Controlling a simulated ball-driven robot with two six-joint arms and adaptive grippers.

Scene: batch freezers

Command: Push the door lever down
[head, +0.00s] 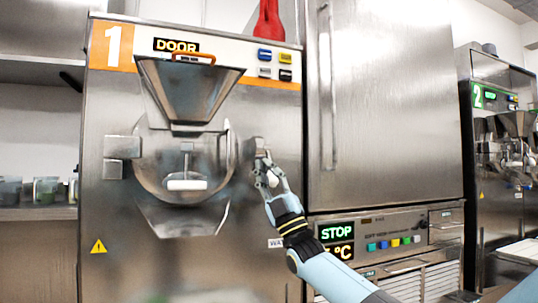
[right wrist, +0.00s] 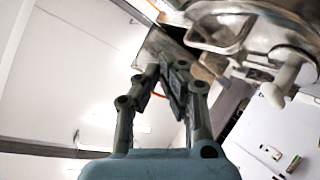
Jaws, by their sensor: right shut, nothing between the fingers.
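The freezer door (head: 205,160) is a round metal front on the machine marked 1, with a white-gripped handle (head: 187,185) at its lower middle. A metal block (head: 252,147), which looks like the door lever, sits at the door's right edge. My right gripper (head: 263,163) is shut and empty, with its fingertips at or just below this block. In the right wrist view, my right gripper (right wrist: 170,72) points at a metal block (right wrist: 155,48) beside the door fittings. I cannot tell whether they touch. My left gripper is not in view.
A metal hopper (head: 190,88) stands above the door and a chute (head: 183,217) below it. Colored buttons (head: 275,63) are at the top right. A tall steel cabinet (head: 385,110) with a STOP panel (head: 337,232) stands to the right. Machine 2 (head: 495,130) is farther right.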

